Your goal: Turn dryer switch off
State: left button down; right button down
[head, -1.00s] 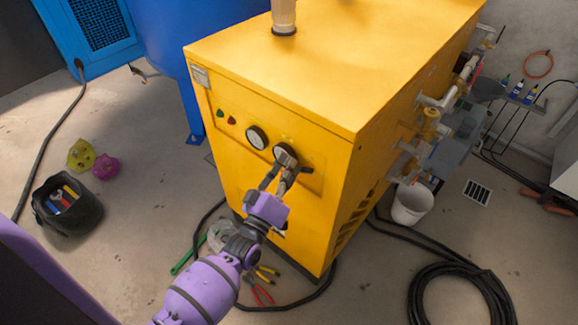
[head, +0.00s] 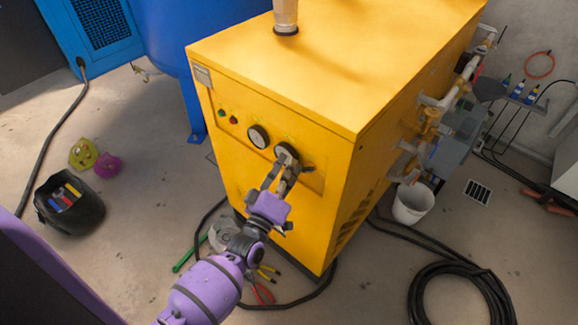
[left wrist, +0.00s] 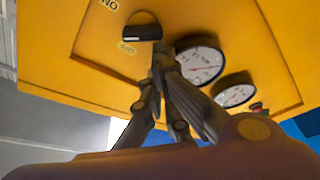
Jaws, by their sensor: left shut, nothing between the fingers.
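The yellow dryer (head: 240,180) stands in the middle of the head view, with a control panel on its front. Its black switch (head: 308,169) is at the panel's right end, beside two round gauges. In the left wrist view the switch (left wrist: 142,27) is a black bar under a label reading ON upside down; a small second label (left wrist: 127,48) is below it. My left gripper (head: 285,160) is shut and empty, in front of the panel. In the left wrist view its tips (left wrist: 163,48) are just beside the switch's right end; I cannot tell whether they touch. My right gripper is not in view.
A red and a green lamp (head: 234,119) sit left of the gauges (head: 258,136). A blue tank (head: 175,40) stands behind the dryer. A black tool bucket (head: 68,205), a white bucket (head: 412,204), pliers (head: 264,290) and black hoses (head: 415,290) lie about the floor.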

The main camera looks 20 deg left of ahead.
pick_arm(q)
jog(key=shift+f+n, duration=0.2)
jog(key=shift+n, duration=0.4)
jog(key=shift+f+n+g+y, duration=0.1)
jog(key=shift+n+g+y, duration=0.2)
jog(key=shift+n+y, duration=0.15)
jog(key=shift+a+f+n+p, duration=0.15)
jog(key=shift+f+n+p, duration=0.2)
jog(key=shift+n, duration=0.6)
jog(key=shift+n+g, duration=0.3)
jog(key=shift+f+n+y, duration=0.15)
jog(key=shift+n+y, duration=0.1)
jog(key=shift+n, duration=0.15)
jog(key=shift+f+n+g, duration=0.3)
jog(key=shift+n+g, duration=0.1)
jog(key=shift+n, duration=0.5)
dwell(0.4)
jog(key=shift+f, duration=0.2)
dwell(2.6)
